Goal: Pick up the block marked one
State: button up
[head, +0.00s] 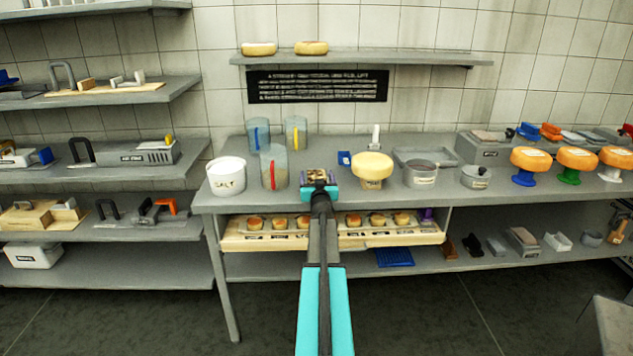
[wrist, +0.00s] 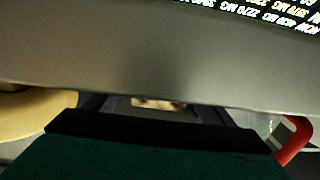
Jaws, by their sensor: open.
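My gripper (head: 319,186) is over the front part of the grey worktop in the head view. A small tan and dark block-like thing (head: 316,174) shows right at its tip. In the wrist view my gripper (wrist: 155,108) has its two dark fingers spread apart.
On the worktop (head: 420,200), a jug with a red strip (head: 273,168) and a white salt tub (head: 227,176) stand left of my gripper. A shelf (head: 360,58) hangs above.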

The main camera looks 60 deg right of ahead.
jog(key=c, duration=1.2)
jog(key=shift+c, duration=0.2)
jog(key=shift+r, duration=0.15)
jog(key=shift+r+p, duration=0.85)
jog(key=shift+r, duration=0.4)
jog(key=s+a+r+p, duration=0.2)
jog(key=s+a+p, duration=0.2)
jog(key=s, duration=1)
jog(key=a, duration=0.3)
jog(key=shift+s, duration=0.15)
jog(key=shift+a+r, duration=0.1)
